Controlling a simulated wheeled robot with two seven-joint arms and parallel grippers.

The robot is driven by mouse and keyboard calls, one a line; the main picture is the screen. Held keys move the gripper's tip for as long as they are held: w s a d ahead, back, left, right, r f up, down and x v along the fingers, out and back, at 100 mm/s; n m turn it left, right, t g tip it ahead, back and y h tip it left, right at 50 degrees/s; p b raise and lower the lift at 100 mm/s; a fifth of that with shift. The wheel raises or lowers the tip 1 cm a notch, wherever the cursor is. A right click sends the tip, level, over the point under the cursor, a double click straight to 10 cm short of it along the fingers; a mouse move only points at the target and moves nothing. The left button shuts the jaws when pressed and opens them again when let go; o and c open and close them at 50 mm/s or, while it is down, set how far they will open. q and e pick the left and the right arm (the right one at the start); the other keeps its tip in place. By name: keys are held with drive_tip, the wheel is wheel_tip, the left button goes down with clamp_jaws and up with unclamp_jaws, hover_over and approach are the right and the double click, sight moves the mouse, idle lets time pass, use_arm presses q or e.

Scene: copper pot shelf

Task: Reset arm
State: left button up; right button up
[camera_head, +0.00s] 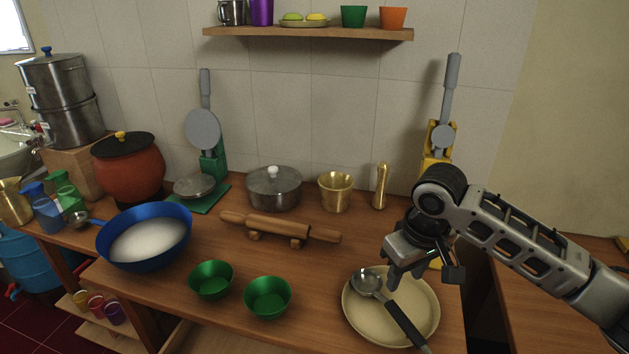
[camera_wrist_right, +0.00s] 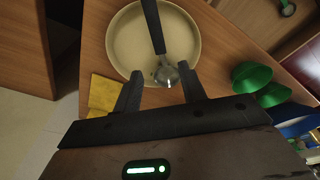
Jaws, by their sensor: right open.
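My right gripper (camera_head: 421,277) is open and empty above the plate in the head view. In the right wrist view its two fingers (camera_wrist_right: 160,92) stand wide apart with nothing between them. A ladle (camera_head: 405,323) with a black handle and metal bowl lies on the cream plate (camera_head: 431,318); its handle end reaches past the plate's front rim. The ladle (camera_wrist_right: 154,25) and the plate (camera_wrist_right: 122,42) also show in the right wrist view, beyond the fingertips. My left gripper is in neither view.
Two green bowls (camera_head: 268,297), a rolling pin (camera_head: 280,228), a blue basin (camera_head: 148,259) of white contents, a lidded pot (camera_head: 273,190) and brass mortar (camera_head: 336,191) stand on the wooden counter (camera_head: 330,270). A wall shelf (camera_head: 310,33) hangs above. A dark gap separates the right-hand counter (camera_head: 560,300).

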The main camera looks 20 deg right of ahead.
drive_tip(key=s+a+f+n+t+y, duration=0.1)
drive_tip(key=s+a+f+n+y, duration=0.1)
drive_tip(key=s+a+f, duration=0.8)
drive_tip(key=s+d+m+t+h, duration=0.1)
drive_tip(key=s+d+m+h, duration=0.1)
drive_tip(key=s, duration=0.8)
drive_tip(key=w+a+f+t+y, duration=0.1)
drive_tip(key=w+a+f+t, duration=0.1)
drive_tip(key=f, duration=0.3)
drive_tip(key=w+a+f+t+y, duration=0.1)
drive_tip(key=w+a+f+t, duration=0.1)
drive_tip(key=w+f+t, duration=0.1)
drive_tip(key=shift+w+a+f+n+t+y, duration=0.25)
drive_tip(key=shift+w+f+n+t+y, duration=0.1)
drive_tip(key=shift+f+t, duration=0.45)
drive_tip(key=shift+c, duration=0.5)
